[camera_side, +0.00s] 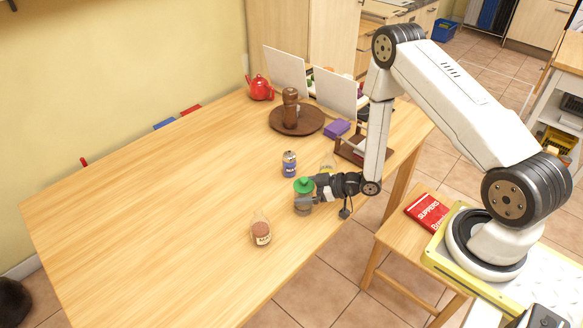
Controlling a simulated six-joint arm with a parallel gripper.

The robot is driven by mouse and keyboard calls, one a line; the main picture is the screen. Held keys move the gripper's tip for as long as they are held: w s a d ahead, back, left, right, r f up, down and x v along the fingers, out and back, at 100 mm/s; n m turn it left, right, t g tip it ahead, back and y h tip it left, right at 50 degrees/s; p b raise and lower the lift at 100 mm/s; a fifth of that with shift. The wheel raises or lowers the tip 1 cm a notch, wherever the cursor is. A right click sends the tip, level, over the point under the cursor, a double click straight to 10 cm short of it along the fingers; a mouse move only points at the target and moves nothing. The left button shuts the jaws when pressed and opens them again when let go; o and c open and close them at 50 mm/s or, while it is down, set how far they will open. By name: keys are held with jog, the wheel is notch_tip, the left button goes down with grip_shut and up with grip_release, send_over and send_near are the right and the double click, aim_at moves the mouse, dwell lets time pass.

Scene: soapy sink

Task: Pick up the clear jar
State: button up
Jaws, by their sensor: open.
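A jar with a green lid (304,184) stands upright on the wooden table, right at my gripper (306,198). Its body looks see-through with brownish contents. My gripper reaches in from the right, low and level, with its open fingers at the jar's body; I cannot tell whether they touch it. A second clear jar (261,232), with reddish-brown contents and a pale label, stands apart to the lower left. A clear glass vessel (327,166) stands just behind my gripper, its lower part hidden.
A blue-labelled shaker (289,164) stands close behind the green-lidded jar. Farther back are a brown mill (291,108) on a round board (312,122), a red teapot (260,88), a purple box (337,128) and a wooden rack (350,152). The table's left half is clear.

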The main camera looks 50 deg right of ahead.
jog(key=shift+w+a+f, duration=0.15)
jog(key=shift+w+a, duration=0.05)
jog(key=shift+w, duration=0.05)
dwell(0.3)
grip_shut()
dwell(0.4)
jog(key=shift+r, duration=5.05)
jog(key=shift+r, duration=0.1)
notch_tip(320, 180, up, 7)
